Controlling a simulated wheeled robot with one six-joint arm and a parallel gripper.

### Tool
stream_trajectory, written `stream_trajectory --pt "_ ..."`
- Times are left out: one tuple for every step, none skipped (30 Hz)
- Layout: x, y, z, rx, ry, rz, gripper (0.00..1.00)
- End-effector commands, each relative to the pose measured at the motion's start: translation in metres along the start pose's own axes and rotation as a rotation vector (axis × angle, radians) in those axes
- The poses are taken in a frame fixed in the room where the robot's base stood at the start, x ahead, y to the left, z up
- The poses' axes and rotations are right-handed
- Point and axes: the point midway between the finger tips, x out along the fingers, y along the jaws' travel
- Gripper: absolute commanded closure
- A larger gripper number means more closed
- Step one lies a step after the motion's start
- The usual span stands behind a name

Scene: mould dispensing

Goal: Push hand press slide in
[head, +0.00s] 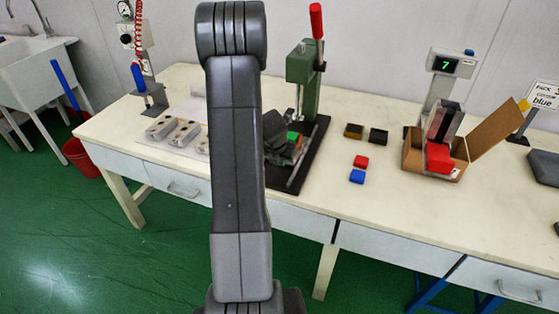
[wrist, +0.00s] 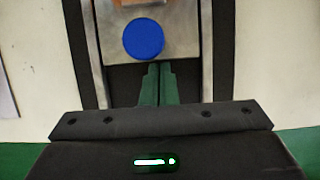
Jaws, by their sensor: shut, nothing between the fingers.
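The hand press (head: 303,78) is a green column with a red-tipped lever (head: 316,20), standing on a dark base (head: 312,150) at the middle of the table. In the wrist view the slide (wrist: 180,42) is a light metal plate with a round blue knob (wrist: 143,39), lying between two pale rails. My gripper (wrist: 158,66) is shut and empty, its green fingers together at the slide's near edge, just below the knob. I cannot tell whether they touch the plate. In the head view my arm hides part of the press base and most of the gripper.
Several grey mould blocks (head: 186,133) lie left of my arm. Black, brown, red (head: 361,161) and blue (head: 357,176) small pieces lie right of the press. An open cardboard box (head: 412,158) stands by a scale display (head: 445,65) further right. The table front between them is clear.

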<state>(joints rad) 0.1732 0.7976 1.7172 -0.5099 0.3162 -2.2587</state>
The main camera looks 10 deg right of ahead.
Motion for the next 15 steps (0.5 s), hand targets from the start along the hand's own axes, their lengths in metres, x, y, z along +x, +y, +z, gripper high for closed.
stream_trajectory --pt "-0.004 0.0 0.009 0.0 0.0 0.0 1.0" --pt "-0.003 0.0 0.013 0.0 0.0 0.0 1.0" --pt "-0.001 0.0 0.017 0.001 0.0 0.0 1.0" --pt "0.0 0.0 0.02 0.001 0.0 0.0 1.0" --pt "0.001 0.0 0.024 0.001 0.0 0.0 1.0" --pt "0.003 -0.001 0.027 0.0 0.001 0.0 1.0" --pt "0.004 0.0 0.031 0.001 0.0 0.0 1.0" --pt "0.006 0.0 0.033 0.0 0.0 0.0 1.0" --pt "0.007 0.0 0.037 0.0 0.0 0.0 1.0" --pt "0.009 0.0 0.04 0.0 -0.001 0.0 1.0" --pt "0.01 0.0 0.042 0.0 0.0 0.0 1.0" --pt "0.012 0.0 0.044 0.0 -0.001 0.001 1.0" --pt "0.013 0.0 0.046 0.001 -0.001 0.001 1.0" --pt "0.014 0.0 0.047 0.001 -0.001 0.001 1.0" --pt "0.016 0.0 0.048 0.0 -0.001 0.001 1.0"
